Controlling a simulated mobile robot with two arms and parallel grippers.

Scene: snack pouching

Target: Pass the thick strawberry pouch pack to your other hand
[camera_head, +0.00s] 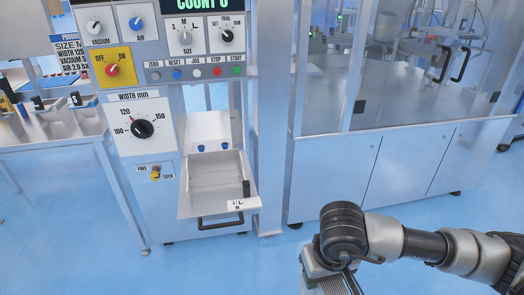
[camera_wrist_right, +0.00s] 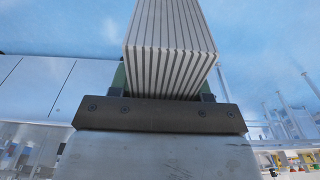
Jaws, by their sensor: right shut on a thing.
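My right gripper (camera_head: 328,268) hangs at the bottom of the head view, right of the machine's drawer. In the right wrist view the gripper (camera_wrist_right: 163,88) is shut on a thick pack (camera_wrist_right: 172,48), seen edge-on as pale layers with dark lines between them. I take it for the strawberry pouch pack, though no strawberry print shows. The pack also shows at the bottom edge of the head view (camera_head: 334,287), partly cut off. My left gripper is not in view.
A packing machine with knobs and a width dial (camera_head: 143,129) stands at left. Its drawer (camera_head: 218,188) is pulled out low down. A side table (camera_head: 50,139) is at far left and a glazed cabinet (camera_head: 370,165) at right. Blue floor (camera_head: 235,262) is free in front.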

